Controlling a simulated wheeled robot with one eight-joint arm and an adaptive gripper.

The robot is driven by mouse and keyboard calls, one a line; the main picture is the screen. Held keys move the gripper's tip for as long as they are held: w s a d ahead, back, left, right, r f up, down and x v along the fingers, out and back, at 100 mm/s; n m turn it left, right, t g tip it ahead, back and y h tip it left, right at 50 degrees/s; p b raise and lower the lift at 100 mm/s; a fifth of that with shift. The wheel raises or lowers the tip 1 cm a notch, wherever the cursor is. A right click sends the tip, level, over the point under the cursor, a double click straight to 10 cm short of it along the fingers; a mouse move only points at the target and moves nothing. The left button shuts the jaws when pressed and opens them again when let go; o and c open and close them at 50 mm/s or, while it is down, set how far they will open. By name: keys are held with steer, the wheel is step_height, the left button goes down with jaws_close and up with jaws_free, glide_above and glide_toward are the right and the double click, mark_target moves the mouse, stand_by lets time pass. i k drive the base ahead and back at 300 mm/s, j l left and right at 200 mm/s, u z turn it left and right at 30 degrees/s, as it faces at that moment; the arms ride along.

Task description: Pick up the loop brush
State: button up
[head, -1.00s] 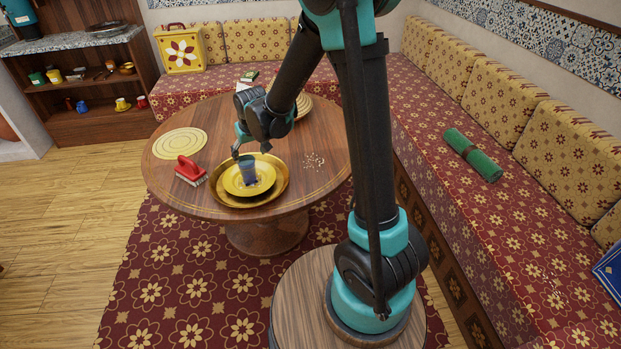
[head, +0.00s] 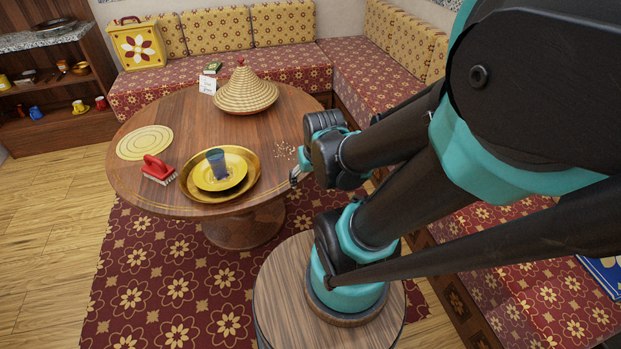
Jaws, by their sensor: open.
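The loop brush (head: 157,168) has a red looped handle and pale bristles. It rests bristles down on the round wooden table, near the left front edge, just left of a brass tray. My gripper (head: 294,178) is open and empty at the table's right front edge. It is well to the right of the brush, with the brass tray between them. Its fingers are small and partly hidden by my wrist.
A round yellow mat (head: 145,143) lies behind the brush. A woven cone lid (head: 246,92) stands at the back. Crumbs (head: 285,150) lie on the right.

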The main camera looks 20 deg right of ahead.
mark_target(154, 169)
steer(key=z, duration=2.05)
steer(key=u, duration=2.7)
steer(key=i+j+u, duration=0.2)
steer(key=i+j+z, duration=0.15)
steer(key=j, duration=0.2)
steer(key=i+j+z, duration=0.15)
steer(key=j, duration=0.25)
